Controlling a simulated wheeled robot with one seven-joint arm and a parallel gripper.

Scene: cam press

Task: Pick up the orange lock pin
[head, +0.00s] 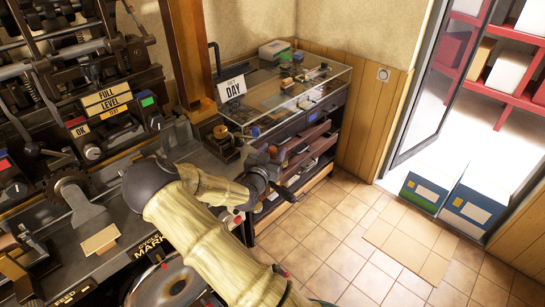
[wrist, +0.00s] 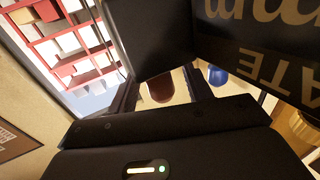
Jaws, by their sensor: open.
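An orange-brown knob (head: 220,131), which may be the lock pin, stands on a dark block at the right end of the machine bench. My gripper (head: 265,168) is to the right of it and lower in the head view, apart from it, at the bench's right edge. In the wrist view my gripper (wrist: 160,100) is open. A dark reddish-brown rounded thing (wrist: 160,88) shows in the gap between its jaws; I cannot tell whether it is the pin. I see no held object.
A glass display case (head: 300,90) with open drawers (head: 308,140) stands just beyond my gripper. A "DAY" sign (head: 232,89) and a wooden post (head: 187,60) rise nearby. The machine with levers and gears fills the left. Tiled floor (head: 350,220) is open at right, before two boxes (head: 470,208).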

